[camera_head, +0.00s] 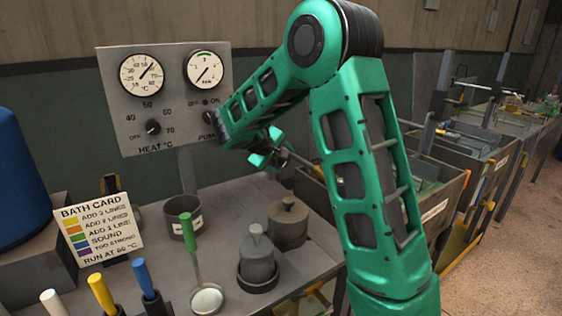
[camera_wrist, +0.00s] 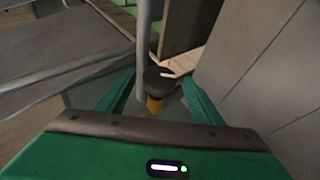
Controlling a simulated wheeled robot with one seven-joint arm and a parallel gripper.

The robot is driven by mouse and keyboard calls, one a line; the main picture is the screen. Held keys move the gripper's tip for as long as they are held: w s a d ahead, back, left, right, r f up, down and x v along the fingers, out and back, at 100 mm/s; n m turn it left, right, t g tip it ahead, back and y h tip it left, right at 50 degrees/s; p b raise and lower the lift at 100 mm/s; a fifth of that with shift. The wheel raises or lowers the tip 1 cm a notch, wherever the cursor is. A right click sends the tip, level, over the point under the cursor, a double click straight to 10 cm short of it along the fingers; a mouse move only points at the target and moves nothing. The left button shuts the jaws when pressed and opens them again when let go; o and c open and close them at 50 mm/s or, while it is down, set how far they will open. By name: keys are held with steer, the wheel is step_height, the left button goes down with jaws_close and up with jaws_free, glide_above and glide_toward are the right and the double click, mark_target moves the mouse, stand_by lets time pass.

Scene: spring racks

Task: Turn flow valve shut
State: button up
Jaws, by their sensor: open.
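A dark round knob (camera_wrist: 158,80) with a yellow part below it shows in the wrist view, beside a grey upright pipe (camera_wrist: 143,40). It looks like a valve handle, but I cannot tell for certain that it is the flow valve. My green gripper (camera_wrist: 160,92) is open, with one finger on each side of the knob in the picture. I cannot tell whether either finger touches it. In the head view my gripper (camera_head: 268,157) is over the back of the bench, right of the gauge panel. My arm hides much of what lies beyond it there.
The gauge panel (camera_head: 120,115) has two dials and a heat knob (camera_head: 153,127). The bench holds a bath card (camera_head: 100,222), a grey pot (camera_head: 184,220), a green-handled ladle (camera_head: 206,299) and lidded vessels (camera_head: 258,265). Rinse tanks (camera_head: 433,185) run along the right.

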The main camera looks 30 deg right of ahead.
steer(key=c, duration=1)
steer(key=shift+d, duration=0.3)
steer(key=shift+a, duration=0.25)
steer(key=shift+r, duration=0.1)
steer(key=y, duration=0.3)
steer(key=d+m+y, duration=0.1)
steer(key=y, duration=0.1)
steer(key=shift+r+g, duration=0.25)
steer(key=shift+g, duration=0.05)
steer(key=y, duration=0.1)
steer(key=m+y, duration=0.1)
steer(key=y, duration=0.1)
steer(key=shift+d, duration=0.4)
steer(key=shift+d+y, duration=0.2)
steer(key=shift+y, duration=1.4)
steer(key=shift+m, duration=0.3)
